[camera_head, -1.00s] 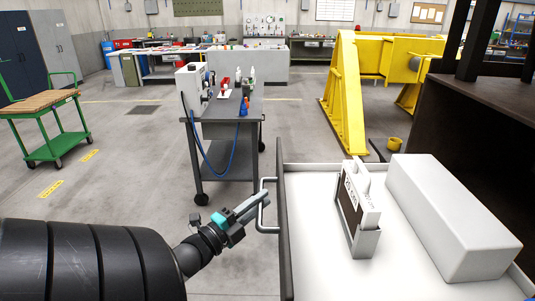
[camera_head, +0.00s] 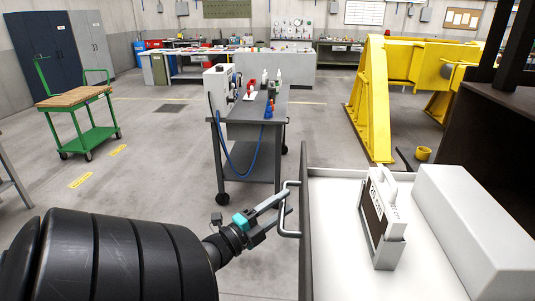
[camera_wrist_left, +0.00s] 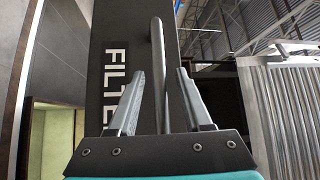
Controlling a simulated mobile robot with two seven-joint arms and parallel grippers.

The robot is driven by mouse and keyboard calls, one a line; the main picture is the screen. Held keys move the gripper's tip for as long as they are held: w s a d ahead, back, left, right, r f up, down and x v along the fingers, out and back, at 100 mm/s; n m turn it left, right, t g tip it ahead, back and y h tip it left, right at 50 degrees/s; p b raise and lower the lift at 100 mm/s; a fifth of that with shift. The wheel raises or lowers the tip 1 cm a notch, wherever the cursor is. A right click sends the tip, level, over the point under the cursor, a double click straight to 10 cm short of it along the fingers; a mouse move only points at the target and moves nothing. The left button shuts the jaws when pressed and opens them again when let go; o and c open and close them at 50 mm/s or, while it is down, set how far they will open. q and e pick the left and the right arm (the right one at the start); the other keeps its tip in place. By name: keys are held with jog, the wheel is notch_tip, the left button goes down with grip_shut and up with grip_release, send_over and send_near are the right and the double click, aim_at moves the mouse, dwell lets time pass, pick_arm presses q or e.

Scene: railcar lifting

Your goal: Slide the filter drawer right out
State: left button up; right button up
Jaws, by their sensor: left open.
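The filter drawer (camera_head: 338,270) is pulled out, an open tray with a white floor and a dark front panel (camera_head: 305,235). The panel carries a grey bar handle (camera_head: 290,212). My left gripper (camera_head: 284,204) is at this handle. In the left wrist view its fingers (camera_wrist_left: 161,92) are open, one on each side of the handle bar (camera_wrist_left: 158,60), with gaps visible. The label "FILTE" (camera_wrist_left: 115,95) shows on the panel there, its end hidden by the gripper. A white filter unit (camera_head: 383,205) stands in a grey holder in the drawer. My right gripper is not in view.
A long white block (camera_head: 475,225) lies in the drawer's right side. A dark grey cart (camera_head: 250,130) with bottles and a blue hose stands beyond the handle. A yellow stand (camera_head: 370,105) is behind the drawer.

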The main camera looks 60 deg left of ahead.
pick_arm(q)
jog(key=s+d+f+b, duration=0.1)
jog(key=s+d+f, duration=0.1)
jog(key=s, duration=1.2)
jog(key=shift+s+b, duration=0.35)
jog(key=shift+s, duration=0.05)
jog(key=s+d+f+n+g+b, duration=0.1)
jog(key=d+f+n+g+b, duration=0.15)
jog(key=f, duration=0.95)
jog(key=d+f+n+g+b, duration=0.2)
jog(key=f+n+g, duration=0.15)
jog(key=f, duration=0.95)
jog(key=s+d+f+n+g+b, duration=0.1)
jog(key=d+f+n+g+b, duration=0.2)
jog(key=f, duration=0.9)
jog(key=s+d+f+n+g+h+b, duration=0.1)
jog(key=s+d+f+g, duration=0.2)
jog(key=f, duration=0.5)
jog(key=s+d+f+n+g+h+b, duration=0.1)
jog(key=s+d+f+g+b, duration=0.1)
jog(key=s+d+f, duration=0.3)
jog(key=s+d+f+n+g+b, duration=0.1)
jog(key=s+d+f+g, duration=0.3)
jog(key=d+f, duration=0.5)
jog(key=shift+s+f+h, duration=0.4)
jog(key=shift+s+f, duration=0.2)
jog(key=shift+f, duration=0.2)
